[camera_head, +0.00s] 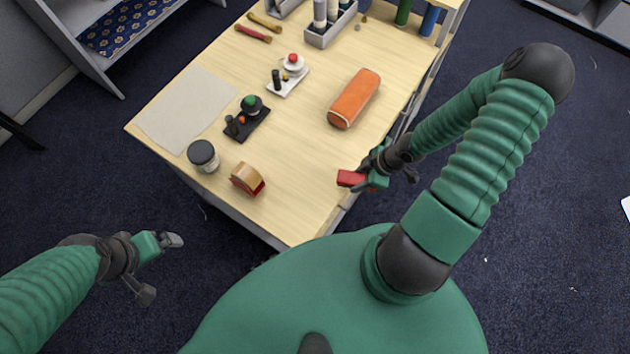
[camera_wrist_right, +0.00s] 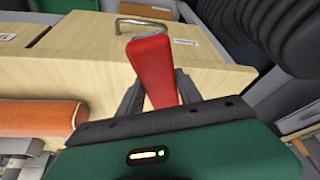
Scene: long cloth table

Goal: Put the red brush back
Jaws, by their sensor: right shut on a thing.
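My right gripper (camera_head: 364,180) is shut on the red brush (camera_head: 348,178), over the near right edge of the table. In the right wrist view the red brush (camera_wrist_right: 152,72) stands out between the two dark fingers (camera_wrist_right: 156,95), its wider end away from the palm. A little grey shows behind that far end; I cannot make out bristles. My left gripper (camera_head: 168,242) hangs off the table's near left side, over the floor, with nothing visible in it. Whether its fingers are apart is unclear.
The table (camera_head: 300,190) holds a tan-and-red block (camera_head: 247,179), a dark-lidded jar (camera_head: 203,155), an orange roll (camera_head: 355,98), two small trays and a grey caddy (camera_head: 328,30). In the wrist view a drawer front with a metal handle (camera_wrist_right: 146,22) lies beyond the brush. The table's near corner is clear.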

